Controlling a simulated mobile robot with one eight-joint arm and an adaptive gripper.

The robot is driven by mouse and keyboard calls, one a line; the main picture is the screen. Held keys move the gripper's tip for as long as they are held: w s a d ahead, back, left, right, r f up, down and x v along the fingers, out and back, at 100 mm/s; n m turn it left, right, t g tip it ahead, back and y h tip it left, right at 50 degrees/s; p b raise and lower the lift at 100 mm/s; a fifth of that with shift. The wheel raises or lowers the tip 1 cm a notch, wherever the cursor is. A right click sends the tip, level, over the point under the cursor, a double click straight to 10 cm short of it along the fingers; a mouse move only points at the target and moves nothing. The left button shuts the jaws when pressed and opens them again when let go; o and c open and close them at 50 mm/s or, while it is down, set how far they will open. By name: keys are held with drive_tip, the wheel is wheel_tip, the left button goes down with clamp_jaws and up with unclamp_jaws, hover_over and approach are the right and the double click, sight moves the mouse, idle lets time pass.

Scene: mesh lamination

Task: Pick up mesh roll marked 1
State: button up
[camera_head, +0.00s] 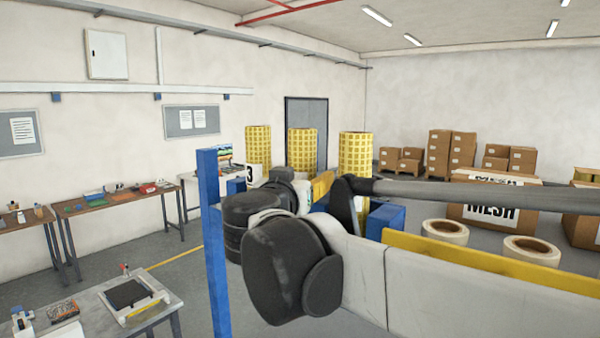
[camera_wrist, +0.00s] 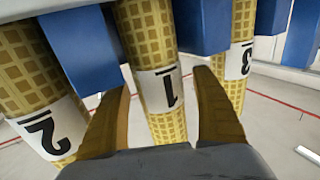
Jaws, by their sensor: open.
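In the wrist view, the mesh roll marked 1 (camera_wrist: 152,50) is a yellow-gridded cylinder with a white label, in the middle of the picture. My gripper (camera_wrist: 163,84) is open, with one finger on each side of this roll in the picture. I cannot tell whether either finger touches it. The roll marked 2 (camera_wrist: 22,75) is at left and the roll marked 3 (camera_wrist: 240,45) at right. In the head view, three yellow rolls, left (camera_head: 257,145), middle (camera_head: 302,150) and right (camera_head: 355,154), stand upright. My arm hides their lower parts and my gripper there.
Blue blocks, left (camera_wrist: 82,45) and right (camera_wrist: 203,22), stand between the rolls. A blue post (camera_head: 213,250) rises beside my arm in the head view. Tape-like rolls (camera_head: 531,250), MESH boxes (camera_head: 490,216) and workbenches (camera_head: 125,207) stand around. Floor shows beyond the rolls.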

drive_tip(key=shift+w+f, duration=0.1)
drive_tip(key=shift+w, duration=0.25)
drive_tip(key=shift+s, duration=0.45)
drive_tip(key=c, duration=0.5)
drive_tip(key=shift+s, duration=0.15)
drive_tip(key=c, duration=0.9)
drive_tip(key=shift+w, duration=0.2)
